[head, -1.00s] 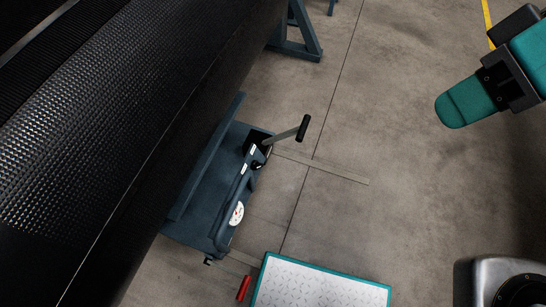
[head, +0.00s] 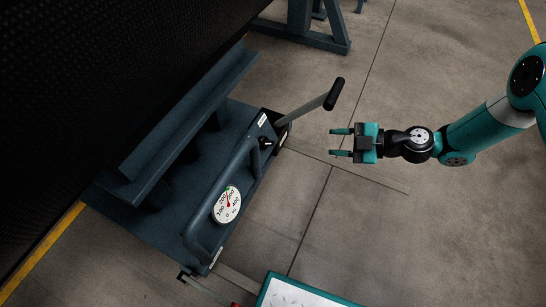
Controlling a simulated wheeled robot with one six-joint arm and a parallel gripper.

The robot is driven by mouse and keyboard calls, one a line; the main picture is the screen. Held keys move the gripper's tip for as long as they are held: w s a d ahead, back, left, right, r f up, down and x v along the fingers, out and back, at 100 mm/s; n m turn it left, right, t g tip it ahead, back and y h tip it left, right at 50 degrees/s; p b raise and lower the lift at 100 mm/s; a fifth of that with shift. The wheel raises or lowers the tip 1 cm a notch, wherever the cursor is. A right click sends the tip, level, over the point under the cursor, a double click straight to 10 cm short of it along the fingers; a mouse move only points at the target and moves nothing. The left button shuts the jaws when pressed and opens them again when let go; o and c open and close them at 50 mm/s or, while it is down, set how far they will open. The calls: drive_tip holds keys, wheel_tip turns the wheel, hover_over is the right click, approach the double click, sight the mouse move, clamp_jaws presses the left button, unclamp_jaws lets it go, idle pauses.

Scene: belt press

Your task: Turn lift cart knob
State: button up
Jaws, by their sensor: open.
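The lift cart (head: 150,215) is a dark blue-grey low cart at the left, beside the black belt. A small black knob (head: 266,143) sits on its top near the right end, next to a white label. My gripper (head: 336,142) is open and empty, its two teal fingers pointing left toward the knob. In the picture it is to the right of the knob, apart from it. A pump lever with a black grip (head: 335,94) rises from the cart's right end, above and left of my gripper. A round white gauge (head: 227,204) is on the cart's front.
The large black textured belt (head: 110,80) fills the upper left. A curved handle bar (head: 222,185) runs along the cart near the gauge. A white board with a teal rim (head: 262,292) is at the bottom. Bare floor (head: 400,240) lies to the right.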

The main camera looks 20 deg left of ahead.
wheel_tip(320, 180, down, 2)
drive_tip(key=b, duration=0.6)
approach(270, 144)
drive_tip(key=x, duration=0.9)
clamp_jaws()
